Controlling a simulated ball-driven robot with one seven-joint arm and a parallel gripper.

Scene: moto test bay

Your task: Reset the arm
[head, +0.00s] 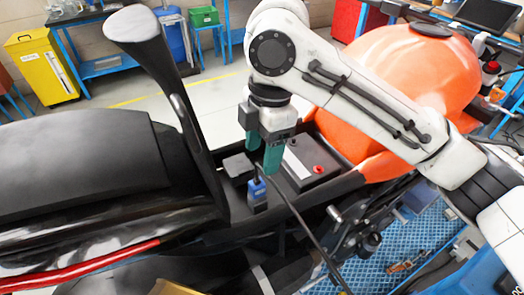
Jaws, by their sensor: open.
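My arm (370,100) reaches in from the right, over the orange tank, and bends down at its wrist. My gripper (262,165) points down with its two green fingers apart, and nothing shows between them. It is over the motorcycle's open battery bay, beside the dark battery (312,163) with a red terminal cap. Just below the fingers is a blue connector (257,190) with a black cable. I cannot tell whether a fingertip touches the connector or the battery.
The orange tank (415,75) lies close under my arm. A raised black seat part (150,45) stands left of the gripper. The long black seat (75,165) fills the left. A blue perforated platform (385,262) lies below right. A yellow bin (42,70) and blue workbenches stand behind, with clear floor between.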

